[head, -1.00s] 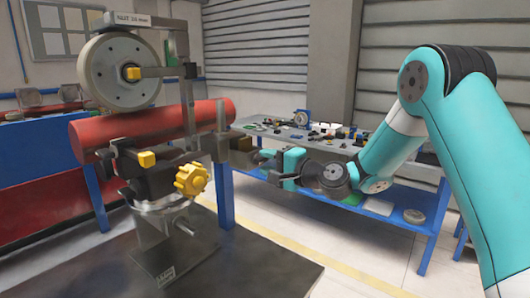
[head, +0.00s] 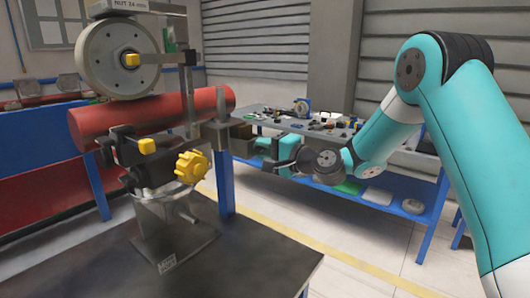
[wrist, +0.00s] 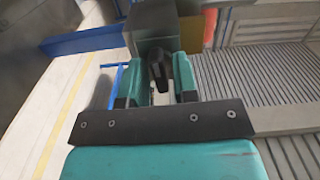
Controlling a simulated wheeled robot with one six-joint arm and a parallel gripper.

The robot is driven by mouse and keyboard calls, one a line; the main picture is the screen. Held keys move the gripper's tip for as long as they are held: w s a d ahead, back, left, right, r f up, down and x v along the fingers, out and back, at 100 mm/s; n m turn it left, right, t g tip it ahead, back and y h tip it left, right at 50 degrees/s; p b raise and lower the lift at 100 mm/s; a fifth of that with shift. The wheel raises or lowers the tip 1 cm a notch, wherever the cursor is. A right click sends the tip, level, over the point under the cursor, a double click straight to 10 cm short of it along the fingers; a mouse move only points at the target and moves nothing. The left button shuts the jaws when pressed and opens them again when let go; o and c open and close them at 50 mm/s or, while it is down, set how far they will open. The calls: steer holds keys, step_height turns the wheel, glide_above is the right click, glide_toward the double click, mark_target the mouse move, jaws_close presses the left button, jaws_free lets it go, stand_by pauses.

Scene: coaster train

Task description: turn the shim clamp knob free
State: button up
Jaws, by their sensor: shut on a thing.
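My gripper (wrist: 158,90) has two teal fingers closed around a small black knob (wrist: 157,69) in the wrist view. The knob sits against a grey-brown block (wrist: 154,26) just beyond the fingertips. In the head view, my gripper (head: 258,147) reaches in from the right to the dark block (head: 240,138) at the right side of the fixture. The knob is hidden there. I take the black knob to be the shim clamp knob; no label on it is readable. A separate yellow lobed knob (head: 191,166) on the fixture's front is apart from my gripper.
A grey wheel (head: 118,60) stands above a red cylinder (head: 100,126) on the left. The fixture rises from a dark table (head: 235,262). A blue-framed bench (head: 408,187) with several small parts stands behind my arm. Floor shows at the right.

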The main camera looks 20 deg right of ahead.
steer(key=n+b, duration=0.1)
steer(key=b, duration=0.1)
steer(key=n+b, duration=0.1)
steer(key=b, duration=0.1)
steer(key=shift+f+n+b, duration=0.4)
steer(key=n+b, duration=0.3)
steer(key=b, duration=0.3)
steer(key=shift+n, duration=0.3)
steer(key=n+b, duration=0.6)
steer(key=b, duration=0.4)
jaws_close()
steer(key=n+b, duration=0.4)
steer(key=shift+r, duration=0.2)
steer(key=shift+r+n+b, duration=0.15)
steer(key=shift+n+b, duration=0.35)
steer(key=shift+b, duration=0.25)
steer(key=shift+r, duration=0.1)
steer(key=o, duration=0.6)
jaws_free()
steer(key=shift+o, duration=0.2)
